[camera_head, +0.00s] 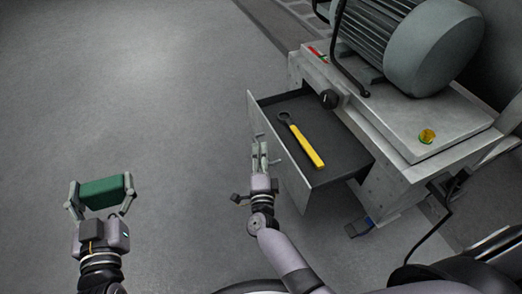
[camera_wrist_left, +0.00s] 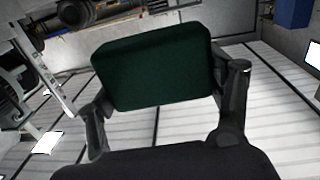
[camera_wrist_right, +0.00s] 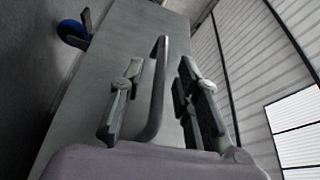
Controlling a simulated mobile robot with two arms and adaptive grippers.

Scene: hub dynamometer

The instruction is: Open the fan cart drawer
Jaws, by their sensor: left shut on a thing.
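The fan cart (camera_head: 385,185) stands at the right of the head view, with its drawer (camera_head: 335,150) pulled well out to the left. The drawer's front panel (camera_head: 280,150) faces my right gripper (camera_head: 260,160). In the right wrist view the bar handle (camera_wrist_right: 157,85) runs between the two fingers of that gripper, with gaps showing on both sides. The right gripper is open around the handle. My left gripper (camera_head: 101,192) is shut on a dark green block (camera_head: 102,192), away from the cart. The block fills the middle of the left wrist view (camera_wrist_left: 155,70).
A tool with a yellow handle (camera_head: 306,146) lies in the drawer. A blue-marked caster (camera_head: 360,227) stands below. The floor (camera_head: 110,90) at the left is clear.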

